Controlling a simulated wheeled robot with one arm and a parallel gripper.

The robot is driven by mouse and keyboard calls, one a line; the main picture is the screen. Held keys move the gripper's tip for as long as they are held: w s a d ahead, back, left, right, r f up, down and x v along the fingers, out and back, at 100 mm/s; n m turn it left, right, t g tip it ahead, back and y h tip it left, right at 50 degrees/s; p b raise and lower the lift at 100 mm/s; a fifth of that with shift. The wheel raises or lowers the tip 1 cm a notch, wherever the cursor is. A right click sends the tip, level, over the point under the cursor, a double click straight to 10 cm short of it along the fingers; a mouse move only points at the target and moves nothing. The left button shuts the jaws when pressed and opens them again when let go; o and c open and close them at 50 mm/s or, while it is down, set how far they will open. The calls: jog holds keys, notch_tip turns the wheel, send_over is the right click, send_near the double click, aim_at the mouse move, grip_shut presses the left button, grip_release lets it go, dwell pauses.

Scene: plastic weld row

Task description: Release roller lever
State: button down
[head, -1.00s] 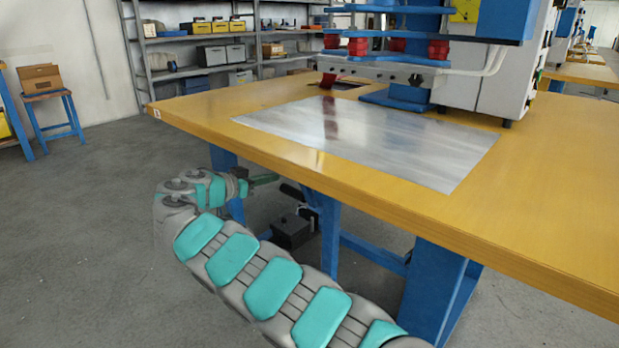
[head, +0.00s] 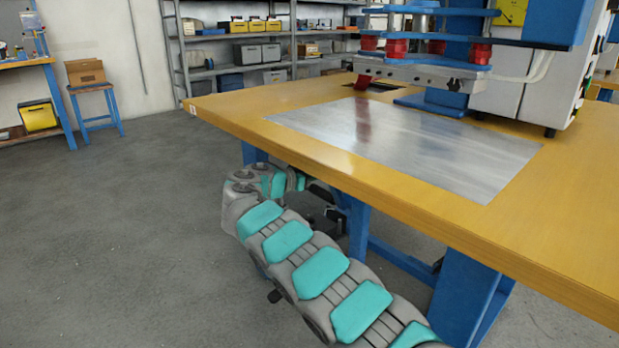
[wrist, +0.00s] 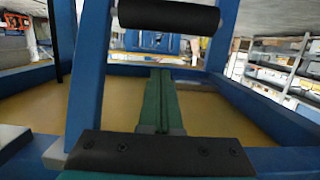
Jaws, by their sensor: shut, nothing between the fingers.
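A black roller (wrist: 168,15) on a blue metal frame spans the top of the wrist view; I take it for the roller lever. My gripper (wrist: 160,72) shows in the wrist view as two long green fingers pressed together. It is shut and empty. Its fingertips point towards the blue frame and appear below the roller in the picture, with a visible gap between. In the head view my arm goes beneath the near left edge of the table (head: 390,195), and the gripper and roller are hidden there.
The yellow table has a metal plate (head: 410,140) and a blue press (head: 450,65) on top. Blue table legs (head: 462,295) stand close to my arm. A stool with a cardboard box (head: 85,72) and shelves (head: 240,50) are farther back. The floor to the left is clear.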

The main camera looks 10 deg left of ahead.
aim_at(318, 189)
jog(key=shift+x, duration=1)
jog(key=f, duration=0.1)
jog(key=s+a+f, duration=0.1)
jog(key=shift+f, duration=0.3)
jog(key=shift+s+a+f, duration=0.1)
jog(key=shift+s+f, duration=0.1)
jog(key=shift+f, duration=0.25)
jog(key=shift+s+a+f+g+y+b, duration=0.3)
jog(key=shift+s+a+g+y+b, duration=0.15)
jog(key=shift+b, duration=0.3)
jog(key=shift+s+a+f+g+y, duration=0.2)
jog(key=shift+s+a+g+y, duration=0.35)
jog(key=shift+s+g+y, duration=0.4)
jog(key=shift+s+a+b, duration=0.45)
jog(key=shift+b, duration=0.4)
